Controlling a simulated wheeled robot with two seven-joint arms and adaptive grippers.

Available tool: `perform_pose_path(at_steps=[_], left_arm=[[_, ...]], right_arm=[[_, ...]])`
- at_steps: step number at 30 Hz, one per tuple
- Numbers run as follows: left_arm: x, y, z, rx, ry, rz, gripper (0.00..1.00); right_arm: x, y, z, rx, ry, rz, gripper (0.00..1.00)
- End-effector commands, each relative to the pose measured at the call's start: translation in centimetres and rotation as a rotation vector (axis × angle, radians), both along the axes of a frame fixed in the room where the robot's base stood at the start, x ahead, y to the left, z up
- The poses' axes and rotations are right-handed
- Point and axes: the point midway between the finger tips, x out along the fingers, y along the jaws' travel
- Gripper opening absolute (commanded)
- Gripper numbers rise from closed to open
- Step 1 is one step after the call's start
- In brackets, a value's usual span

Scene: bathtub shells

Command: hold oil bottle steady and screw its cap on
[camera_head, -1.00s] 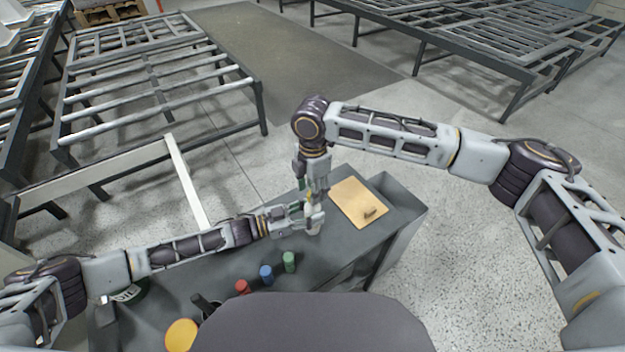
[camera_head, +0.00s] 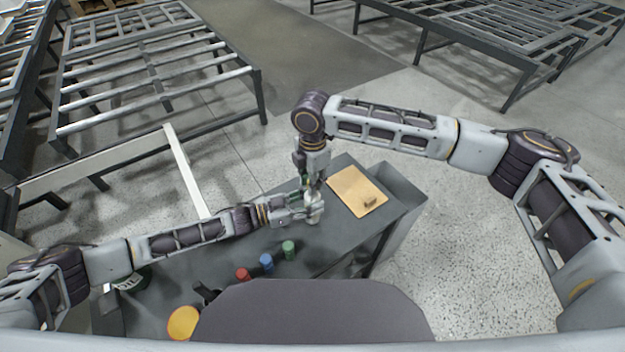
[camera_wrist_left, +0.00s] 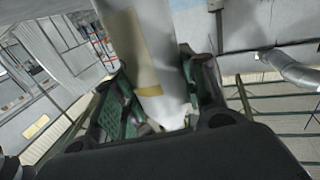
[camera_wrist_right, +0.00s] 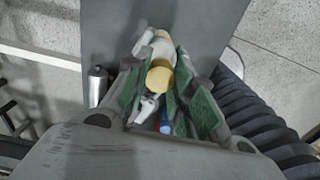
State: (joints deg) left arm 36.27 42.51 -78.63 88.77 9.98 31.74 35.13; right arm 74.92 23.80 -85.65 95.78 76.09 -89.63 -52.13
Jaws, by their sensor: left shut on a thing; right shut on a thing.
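The oil bottle (camera_head: 314,217) is pale and stands over the grey table. My left gripper (camera_head: 298,211) is shut on its body from the left. In the left wrist view, the bottle (camera_wrist_left: 152,60) shows a tan label and a yellow band between green-padded fingers. My right gripper (camera_head: 312,189) points down over the bottle's top. In the right wrist view, its green-padded fingers are shut around the yellowish cap (camera_wrist_right: 158,78), with a pale part beyond it. Whether the cap is seated on the neck is hidden.
A tan board (camera_head: 352,190) with a small brown piece (camera_head: 370,202) lies right of the bottle. Red (camera_head: 243,274), blue (camera_head: 266,262) and green (camera_head: 288,249) small containers stand nearer. A yellow disc (camera_head: 183,323) is at the front left. Metal racks stand beyond.

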Motion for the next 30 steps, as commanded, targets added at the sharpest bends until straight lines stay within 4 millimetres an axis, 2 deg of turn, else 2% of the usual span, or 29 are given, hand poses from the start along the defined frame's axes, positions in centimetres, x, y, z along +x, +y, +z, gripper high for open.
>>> perform_pose_path(at_steps=[8, 30], left_arm=[[0.0, 0.01, -0.03, 0.0, 0.0, 0.0, 0.0], [-0.01, 0.0, -0.03, 0.001, 0.0, 0.0, 0.0]], right_arm=[[-0.04, 0.04, 0.0, 0.001, 0.0, -0.102, 0.0], [-0.11, 0.11, -0.06, 0.001, 0.001, -0.737, 0.0]])
